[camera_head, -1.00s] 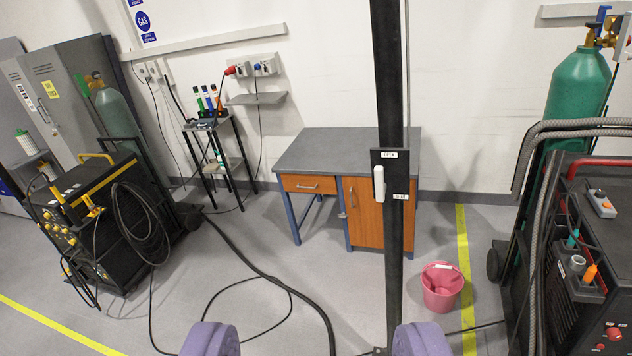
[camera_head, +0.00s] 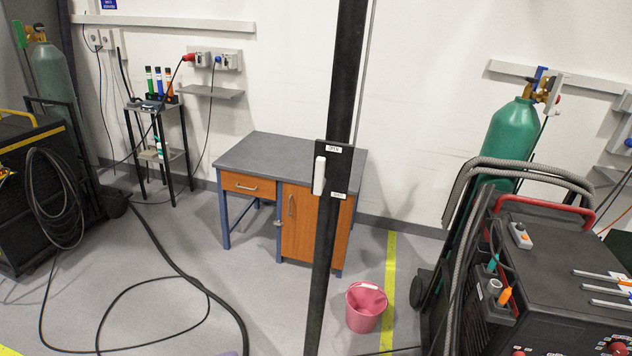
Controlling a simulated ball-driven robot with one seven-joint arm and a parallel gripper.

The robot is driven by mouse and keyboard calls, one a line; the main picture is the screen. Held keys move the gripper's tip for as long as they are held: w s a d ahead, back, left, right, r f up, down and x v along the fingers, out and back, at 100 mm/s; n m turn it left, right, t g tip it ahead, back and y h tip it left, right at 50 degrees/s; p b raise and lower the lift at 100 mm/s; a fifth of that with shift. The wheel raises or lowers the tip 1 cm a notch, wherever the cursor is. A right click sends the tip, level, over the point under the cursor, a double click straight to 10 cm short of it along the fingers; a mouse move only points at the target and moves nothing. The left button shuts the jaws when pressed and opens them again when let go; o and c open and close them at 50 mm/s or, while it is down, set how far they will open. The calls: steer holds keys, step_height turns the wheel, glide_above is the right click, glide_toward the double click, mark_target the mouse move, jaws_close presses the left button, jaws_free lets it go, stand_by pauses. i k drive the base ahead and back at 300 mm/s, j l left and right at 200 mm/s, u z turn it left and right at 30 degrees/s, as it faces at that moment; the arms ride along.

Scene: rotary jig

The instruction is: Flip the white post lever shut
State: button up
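The white post lever (camera_head: 319,175) is on a dark plate (camera_head: 336,172) fixed to a tall black post (camera_head: 343,90). The lever stands upright along the plate's left side. One small white label sits at the plate's top and another near its bottom; their print is too small to read surely. My gripper (camera_head: 228,353) shows only as a sliver of purple at the bottom edge, well below the lever and apart from it. The rest of it is out of frame, so its opening is hidden.
A desk with orange fronts (camera_head: 248,187) stands behind the post. A pink bucket (camera_head: 366,308) is on the floor right of the post. A dark welding machine (camera_head: 560,270) and green cylinder (camera_head: 508,140) stand at right. Black cables (camera_head: 190,278) cross the floor at left.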

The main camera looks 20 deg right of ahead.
mark_target(319, 183)
steer(key=i+j, duration=0.1)
steer(key=i, duration=1.2)
steer(key=i+j+z, duration=0.1)
steer(key=i, duration=0.6)
